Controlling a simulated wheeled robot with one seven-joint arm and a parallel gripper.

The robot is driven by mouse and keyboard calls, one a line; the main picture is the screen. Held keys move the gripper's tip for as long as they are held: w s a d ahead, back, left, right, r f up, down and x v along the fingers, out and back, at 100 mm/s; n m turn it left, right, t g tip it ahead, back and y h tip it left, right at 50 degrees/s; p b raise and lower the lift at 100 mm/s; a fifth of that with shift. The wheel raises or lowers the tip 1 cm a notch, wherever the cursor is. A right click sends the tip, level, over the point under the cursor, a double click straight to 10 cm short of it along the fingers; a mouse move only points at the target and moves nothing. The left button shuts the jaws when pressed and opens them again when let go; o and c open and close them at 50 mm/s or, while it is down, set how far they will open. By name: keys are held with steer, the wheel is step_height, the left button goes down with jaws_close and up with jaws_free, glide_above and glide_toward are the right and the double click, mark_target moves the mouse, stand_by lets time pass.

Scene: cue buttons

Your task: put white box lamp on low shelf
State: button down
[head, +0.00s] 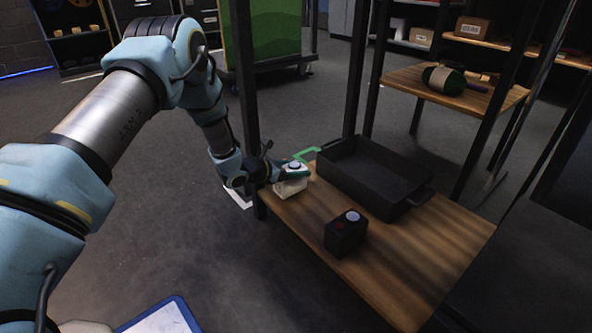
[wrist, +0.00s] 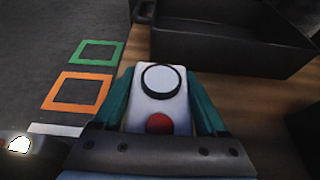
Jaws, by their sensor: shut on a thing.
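The white box lamp (wrist: 158,103) has a pale round lamp on top and a red button. My gripper (wrist: 161,98), with teal fingers, is shut on its two sides in the wrist view. In the head view the white box lamp (head: 291,187) is at the left edge of the low wooden shelf (head: 382,250), partly covered by my gripper (head: 283,173). I cannot tell whether its underside touches the shelf.
A large black tray (head: 362,172) fills the shelf's back. A black box (head: 345,234) with a pale lamp and red button stands near the front. Dark posts rise around the shelf. Green (wrist: 97,53) and orange (wrist: 78,92) square outlines lie on the left. Bare wood shows near the front.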

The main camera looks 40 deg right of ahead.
jaws_free()
steer(key=shift+a+r, duration=0.1)
steer(key=shift+r, duration=0.1)
steer(key=p+v, duration=0.5)
steer(key=v, duration=0.6)
steer(key=shift+a+r, duration=0.15)
steer(key=shift+a, duration=0.2)
